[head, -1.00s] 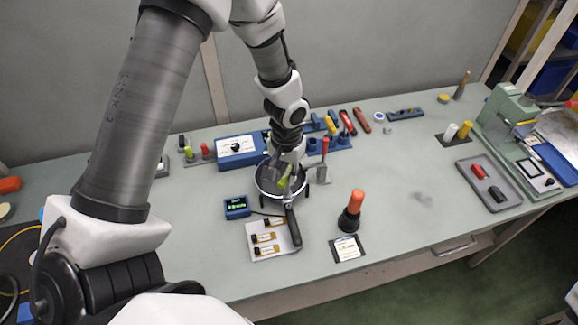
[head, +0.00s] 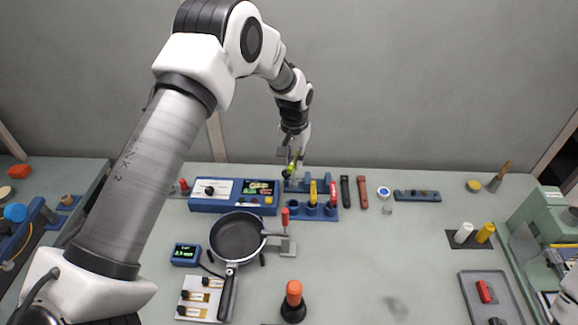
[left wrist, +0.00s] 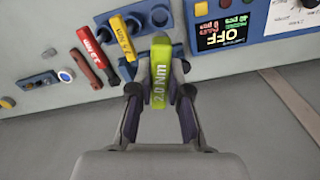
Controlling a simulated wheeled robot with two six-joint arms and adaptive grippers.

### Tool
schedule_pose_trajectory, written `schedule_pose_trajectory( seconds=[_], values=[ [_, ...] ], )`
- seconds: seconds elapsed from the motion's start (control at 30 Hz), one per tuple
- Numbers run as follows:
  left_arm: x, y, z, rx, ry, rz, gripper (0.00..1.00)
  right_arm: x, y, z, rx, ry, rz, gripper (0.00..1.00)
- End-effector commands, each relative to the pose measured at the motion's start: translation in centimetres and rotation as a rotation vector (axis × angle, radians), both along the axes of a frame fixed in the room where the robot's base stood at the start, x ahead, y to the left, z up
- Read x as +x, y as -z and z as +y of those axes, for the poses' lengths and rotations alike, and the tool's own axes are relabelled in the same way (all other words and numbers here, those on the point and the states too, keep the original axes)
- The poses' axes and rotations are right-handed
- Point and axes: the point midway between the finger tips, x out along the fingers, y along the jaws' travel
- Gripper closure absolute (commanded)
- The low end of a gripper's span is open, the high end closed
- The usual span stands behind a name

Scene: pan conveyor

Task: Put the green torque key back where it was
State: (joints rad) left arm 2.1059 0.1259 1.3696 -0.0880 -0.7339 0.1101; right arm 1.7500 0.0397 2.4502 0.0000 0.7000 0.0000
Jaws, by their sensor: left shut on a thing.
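The green torque key (head: 293,166), marked 2.0 Nm, is in my left gripper (head: 290,160) above the back of the bench. In the left wrist view the key (left wrist: 160,75) stands between the fingers of my left gripper (left wrist: 160,105), which is shut on it. The blue key rack (head: 318,213) is just below and right of the gripper. A yellow key (head: 313,192) and a red key (head: 333,193) stand in it. The rack's left end, nearest the green key, looks free of a key. Whether the key touches the rack cannot be told. My right gripper is not in view.
A blue control box (head: 233,207) stands left of the rack. A pan (head: 236,238) and a red-handled clamp (head: 286,220) are in front. Dark (head: 345,190) and brown-red (head: 363,193) handles lie right of the rack. The bench's front right middle is clear.

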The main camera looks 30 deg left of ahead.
Motion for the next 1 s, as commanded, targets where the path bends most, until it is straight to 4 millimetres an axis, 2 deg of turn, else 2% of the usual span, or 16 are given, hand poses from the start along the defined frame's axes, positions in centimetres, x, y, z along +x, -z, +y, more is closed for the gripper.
schedule_pose_trajectory(
  seconds=[0.03,0.1,0.33,0.7,1.0],
  values=[
    [-0.1,1.0,-0.1,0.0,0.002,0.004,1.0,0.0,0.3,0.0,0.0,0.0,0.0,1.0],
    [-0.5,1.6,-0.1,0.0,0.004,0.002,1.0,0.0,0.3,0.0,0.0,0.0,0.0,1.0],
    [-0.8,3.0,-0.1,0.0,0.004,0.0,1.0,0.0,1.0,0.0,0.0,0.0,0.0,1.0],
    [-0.8,6.5,-0.2,0.0,0.004,0.001,1.0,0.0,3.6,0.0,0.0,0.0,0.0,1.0],
    [-0.8,6.8,-0.2,0.0,0.004,0.0,1.0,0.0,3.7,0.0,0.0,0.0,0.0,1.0]
  ],
)
